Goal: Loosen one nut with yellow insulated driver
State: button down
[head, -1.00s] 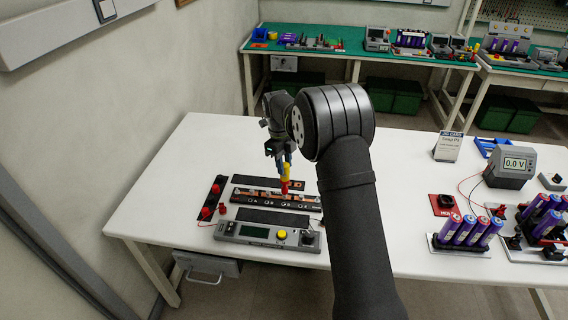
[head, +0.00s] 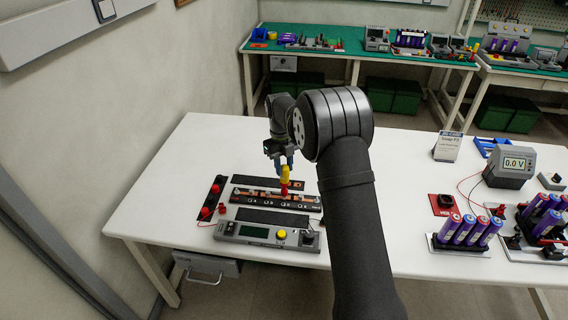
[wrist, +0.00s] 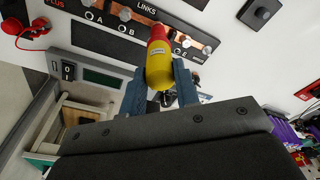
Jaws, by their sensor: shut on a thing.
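My gripper (head: 281,161) is shut on the yellow insulated driver (head: 285,174), which points down with its red end lowest. The wrist view shows my gripper's blue-grey fingers (wrist: 160,88) on either side of the driver's yellow body (wrist: 159,68). The red end is over the black links strip (head: 248,195), marked LINKS in the wrist view (wrist: 98,5). Silver nuts show on the strip, one near B (wrist: 125,14) and one right of the driver (wrist: 186,43). The driver hides the middle of the strip. I cannot tell whether its tip touches a nut.
A grey control unit (head: 230,234) with a green screen and yellow knob lies in front of the strip. A black plate with red terminals (head: 212,198) is at left. A meter (head: 512,165) and purple cells (head: 463,231) stand at right.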

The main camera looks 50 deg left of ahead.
jog(key=shift+f, duration=0.5)
dwell(0.4)
jog(key=n, duration=0.6)
jog(key=shift+s+t, duration=0.1)
jog(key=shift+t, duration=0.2)
jog(key=n, duration=0.4)
jog(key=shift+d, duration=0.1)
jog(key=shift+n+t+y, duration=0.3)
jog(key=shift+n, duration=1)
